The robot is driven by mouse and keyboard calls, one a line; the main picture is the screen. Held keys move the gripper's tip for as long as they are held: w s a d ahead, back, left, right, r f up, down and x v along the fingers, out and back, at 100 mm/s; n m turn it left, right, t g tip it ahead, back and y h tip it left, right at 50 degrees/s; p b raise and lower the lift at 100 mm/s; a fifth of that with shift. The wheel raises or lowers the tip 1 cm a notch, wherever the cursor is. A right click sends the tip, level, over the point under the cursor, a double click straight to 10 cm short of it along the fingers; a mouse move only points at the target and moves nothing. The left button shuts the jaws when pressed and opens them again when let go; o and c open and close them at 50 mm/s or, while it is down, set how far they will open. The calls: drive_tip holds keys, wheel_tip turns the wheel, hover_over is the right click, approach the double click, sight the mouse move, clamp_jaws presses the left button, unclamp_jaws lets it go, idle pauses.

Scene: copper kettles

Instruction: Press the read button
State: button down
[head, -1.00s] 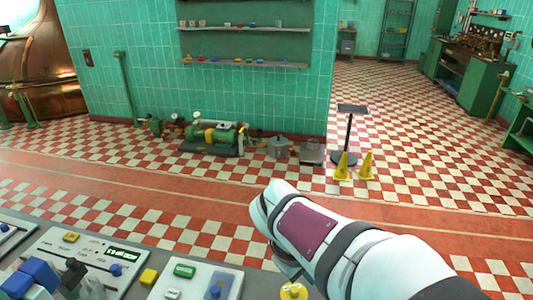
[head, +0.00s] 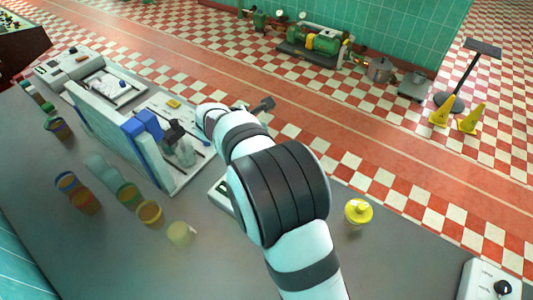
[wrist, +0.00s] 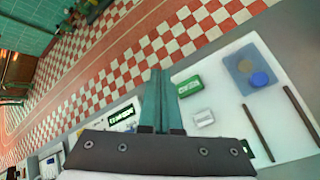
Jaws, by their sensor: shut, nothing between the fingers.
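In the wrist view, a white panel (wrist: 234,90) lies to the right of my gripper (wrist: 158,75). It bears a green block (wrist: 189,86), a pale block with faint lettering (wrist: 204,118) that looks like the read button, and a blue disc (wrist: 260,79) on a blue-grey plate. The lettering is too small to read for sure. My gripper's teal fingers are together and empty, left of the green block and apparently above the bench. In the head view, my arm hides most of the panel; only an edge (head: 220,193) shows.
A grey bench (head: 300,238) holds a yellow-topped jar (head: 358,212) right of my arm. Several coloured cups, including an orange-brown one (head: 150,213), stand at left. Another instrument panel (head: 130,95) with blue parts stands at the left. A white box (head: 490,284) is at lower right.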

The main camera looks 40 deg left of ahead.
drive_tip(key=shift+f, duration=4.4)
drive_tip(key=shift+f, duration=0.4)
drive_tip(key=shift+f, duration=0.45)
drive_tip(key=shift+r, duration=0.1)
drive_tip(key=shift+d+r, duration=0.1)
drive_tip(key=shift+r, duration=0.65)
drive_tip(key=shift+r, duration=0.1)
drive_tip(key=shift+r, duration=2.45)
